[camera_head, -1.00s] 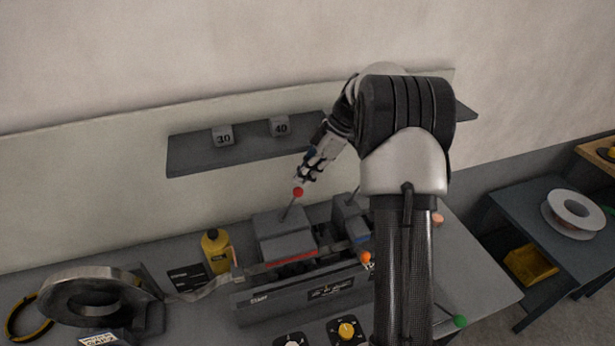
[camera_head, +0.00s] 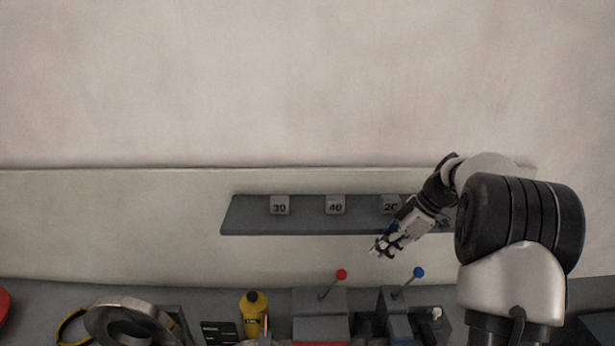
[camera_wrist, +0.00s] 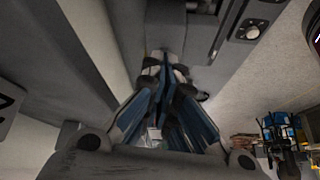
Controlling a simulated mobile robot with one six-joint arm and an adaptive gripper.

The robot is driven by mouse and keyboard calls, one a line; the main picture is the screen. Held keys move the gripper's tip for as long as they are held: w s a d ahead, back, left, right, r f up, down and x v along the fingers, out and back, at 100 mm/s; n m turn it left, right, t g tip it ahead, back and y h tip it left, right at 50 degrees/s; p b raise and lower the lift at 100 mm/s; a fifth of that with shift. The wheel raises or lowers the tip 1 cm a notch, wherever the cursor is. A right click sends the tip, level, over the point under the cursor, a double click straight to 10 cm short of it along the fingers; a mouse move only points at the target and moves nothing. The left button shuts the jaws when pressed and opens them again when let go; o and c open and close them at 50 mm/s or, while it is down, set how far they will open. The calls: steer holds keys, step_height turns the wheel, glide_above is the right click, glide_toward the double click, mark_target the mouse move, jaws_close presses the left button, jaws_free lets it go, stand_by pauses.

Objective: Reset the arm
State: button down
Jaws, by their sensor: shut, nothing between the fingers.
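My gripper (camera_head: 381,248) is shut and empty. In the head view it hangs in the air in front of the shelf, above and between the lever with a red knob (camera_head: 341,274) and the lever with a blue knob (camera_head: 418,272). It touches neither lever. My arm rises at the right of the picture and bends left and down to the gripper. In the wrist view the gripper's fingers (camera_wrist: 155,125) with blue pads show close together and blurred.
A shelf (camera_head: 300,222) holds blocks marked 30 (camera_head: 279,205), 40 (camera_head: 335,204) and 20 (camera_head: 389,204). A yellow bottle (camera_head: 253,312) and a metal coil (camera_head: 125,322) stand on the bench (camera_head: 210,296) at the left. The wall above the shelf is clear.

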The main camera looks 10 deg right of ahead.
steer(key=s+a+r+m+h+b, duration=0.2)
steer(key=s+a+m+b, duration=0.1)
steer(key=s+a, duration=0.4)
steer(key=s+a+r+m+h+b, duration=0.1)
steer(key=s+a+r+m+b, duration=0.25)
steer(key=s+a, duration=0.35)
steer(key=s+a+f+m+t+h+b, duration=0.1)
steer(key=s+f+m+b, duration=0.1)
steer(key=s, duration=0.7)
steer(key=s+a+f+m+t+h+b, duration=0.1)
steer(key=s+f+m+b, duration=0.2)
steer(key=s+f+m, duration=0.2)
steer(key=s+f, duration=0.1)
steer(key=s, duration=0.2)
steer(key=shift+s+a+f+t+h, duration=0.25)
steer(key=shift+s+f+t+h, duration=0.05)
steer(key=shift+s+f, duration=0.05)
